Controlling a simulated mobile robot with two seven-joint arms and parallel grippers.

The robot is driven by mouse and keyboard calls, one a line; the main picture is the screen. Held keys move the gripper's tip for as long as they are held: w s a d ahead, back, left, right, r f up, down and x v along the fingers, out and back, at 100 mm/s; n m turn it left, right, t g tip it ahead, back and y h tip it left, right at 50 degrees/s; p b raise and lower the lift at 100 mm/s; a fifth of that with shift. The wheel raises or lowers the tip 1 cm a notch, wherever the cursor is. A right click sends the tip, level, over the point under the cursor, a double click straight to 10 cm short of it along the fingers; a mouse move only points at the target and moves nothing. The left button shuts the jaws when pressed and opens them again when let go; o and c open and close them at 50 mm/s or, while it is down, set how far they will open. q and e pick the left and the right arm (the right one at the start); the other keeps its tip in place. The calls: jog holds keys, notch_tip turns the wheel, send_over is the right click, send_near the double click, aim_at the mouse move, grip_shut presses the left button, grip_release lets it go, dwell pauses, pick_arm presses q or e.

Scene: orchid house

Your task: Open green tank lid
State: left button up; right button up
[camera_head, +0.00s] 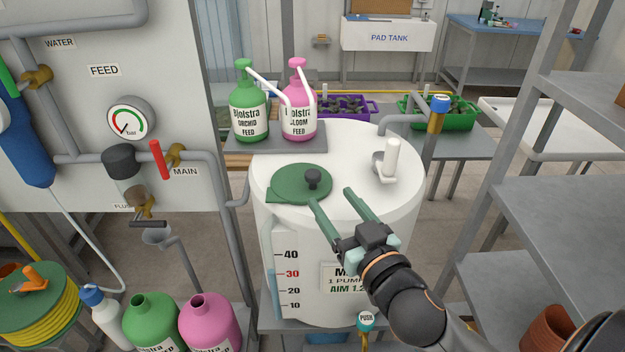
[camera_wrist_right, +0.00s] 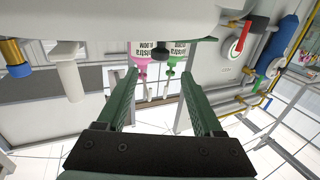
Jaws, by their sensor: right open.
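The white tank (camera_head: 270,190) stands upright in the middle of the head view. Its round green lid (camera_head: 290,187) lies flat on the tank top, with a dark knob (camera_head: 313,178) standing up from it. My right gripper (camera_head: 332,198) is open and empty. Its two green fingers point at the knob from the near right, just short of it. In the right wrist view, the dark knob (camera_wrist_right: 160,54) shows beyond and between the open fingertips (camera_wrist_right: 159,73), and the tank (camera_wrist_right: 110,20) fills the upper part. My left gripper is out of view.
A white fitting (camera_head: 391,160) rises from the tank top, right of the lid. Green (camera_head: 248,105) and pink (camera_head: 299,105) pump bottles stand on a grey shelf behind the lid. Pipes with valves run at left; a grey shelving rack (camera_head: 560,210) stands at right.

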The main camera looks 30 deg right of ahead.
aim_at(316, 177)
jog(key=shift+w+f+b, duration=0.15)
jog(key=shift+w+b, duration=0.5)
jog(key=shift+w, duration=0.25)
jog(key=w+b, duration=0.2)
jog(key=b, duration=0.2)
jog(key=shift+w+d+f, duration=0.1)
jog(key=shift+w+b, duration=0.2)
jog(key=shift+b, duration=0.4)
jog(key=w, duration=0.3)
jog(key=shift+w+d+r+p, duration=0.15)
jog(key=shift+w+r+p, duration=0.15)
jog(key=shift+p, duration=0.1)
jog(key=shift+w, duration=0.7)
jog(key=c, duration=0.3)
jog(key=shift+f, duration=0.1)
grip_shut()
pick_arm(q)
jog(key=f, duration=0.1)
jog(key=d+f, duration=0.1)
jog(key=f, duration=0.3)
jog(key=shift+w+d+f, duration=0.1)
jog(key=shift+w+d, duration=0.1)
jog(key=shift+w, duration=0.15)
